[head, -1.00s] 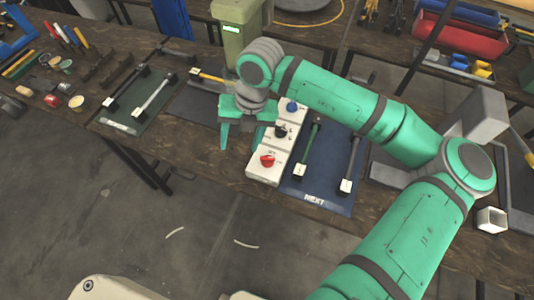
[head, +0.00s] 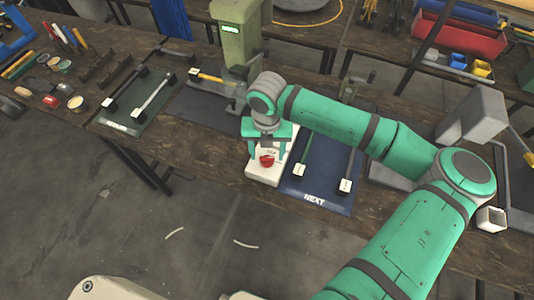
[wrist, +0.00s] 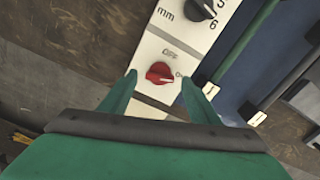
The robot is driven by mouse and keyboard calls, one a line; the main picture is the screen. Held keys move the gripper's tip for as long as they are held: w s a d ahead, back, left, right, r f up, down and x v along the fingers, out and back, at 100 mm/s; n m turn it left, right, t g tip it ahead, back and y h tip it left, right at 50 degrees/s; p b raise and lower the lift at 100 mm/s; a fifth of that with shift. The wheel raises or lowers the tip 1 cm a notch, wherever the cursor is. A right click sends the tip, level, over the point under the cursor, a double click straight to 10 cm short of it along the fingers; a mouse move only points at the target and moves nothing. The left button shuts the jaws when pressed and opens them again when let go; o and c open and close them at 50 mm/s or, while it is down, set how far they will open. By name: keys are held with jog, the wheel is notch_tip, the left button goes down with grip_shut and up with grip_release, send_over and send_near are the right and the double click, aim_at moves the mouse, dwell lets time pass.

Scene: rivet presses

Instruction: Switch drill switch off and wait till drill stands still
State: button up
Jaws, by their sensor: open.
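The red rotary knob (head: 267,160) sits on a white control panel (head: 260,176) at the table's front edge. It also shows in the wrist view (wrist: 160,73), with a label above it and lettering at its right. My gripper (head: 268,156) is open over the front end of the panel, its two fingers on either side of the red knob. In the wrist view my gripper's fingertips (wrist: 159,78) flank the knob without visible contact. A black dial (wrist: 201,8) marked with mm numbers lies farther up the panel. The drill's spindle is hidden, so I cannot see whether it turns.
A green machine column (head: 240,35) with a lit display stands behind my gripper. A blue mat (head: 318,198) marked NEXT, holding two long pieces, lies right of the panel. A dark green mat (head: 128,124) with more pieces lies at left.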

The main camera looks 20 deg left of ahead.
jog(key=shift+f, duration=0.65)
jog(key=c, duration=1.1)
jog(key=shift+o, duration=0.2)
jog(key=n, duration=0.6)
jog(key=shift+n, duration=0.3)
jog(key=n, duration=0.3)
jog(key=shift+n, duration=2.1)
